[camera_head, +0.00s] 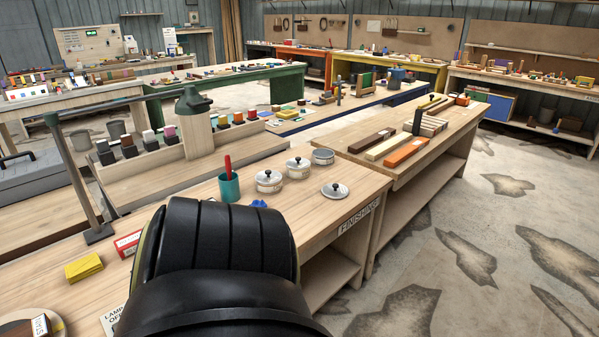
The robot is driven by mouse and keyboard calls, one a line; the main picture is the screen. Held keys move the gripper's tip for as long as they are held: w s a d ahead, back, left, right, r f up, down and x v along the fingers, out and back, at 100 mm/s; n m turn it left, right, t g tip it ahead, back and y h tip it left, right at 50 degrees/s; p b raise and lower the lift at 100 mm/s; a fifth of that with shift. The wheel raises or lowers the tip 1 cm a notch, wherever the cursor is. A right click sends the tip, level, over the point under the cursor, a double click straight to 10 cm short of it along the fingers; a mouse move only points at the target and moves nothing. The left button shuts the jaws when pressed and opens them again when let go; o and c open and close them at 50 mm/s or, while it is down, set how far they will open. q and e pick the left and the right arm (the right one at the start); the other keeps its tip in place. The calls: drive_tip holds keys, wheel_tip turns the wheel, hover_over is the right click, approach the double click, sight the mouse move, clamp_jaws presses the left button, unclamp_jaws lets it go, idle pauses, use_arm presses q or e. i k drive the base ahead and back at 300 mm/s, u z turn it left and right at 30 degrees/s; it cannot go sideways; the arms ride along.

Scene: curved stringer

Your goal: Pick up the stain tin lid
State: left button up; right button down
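A round silver lid with a dark knob (334,190) lies flat on the wooden finishing bench (345,208), near its right end. Just behind it stands a grey tin (323,158) that looks open at the top. Two white-labelled tins with knobbed lids on them, a nearer one (269,182) and a farther one (298,168), stand to the left of the loose lid. Neither of my grippers shows. A large black rounded part of mine fills the bottom centre and hides part of the bench's front.
A teal cup (229,187) with a red-handled tool stands left of the tins, with a crumpled blue item (258,204) near it. Another bench with wood strips (407,152) adjoins at right. Bench around the lid is clear.

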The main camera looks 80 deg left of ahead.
sight(332, 191)
drive_tip(key=k, duration=0.2)
drive_tip(key=u, duration=1.15)
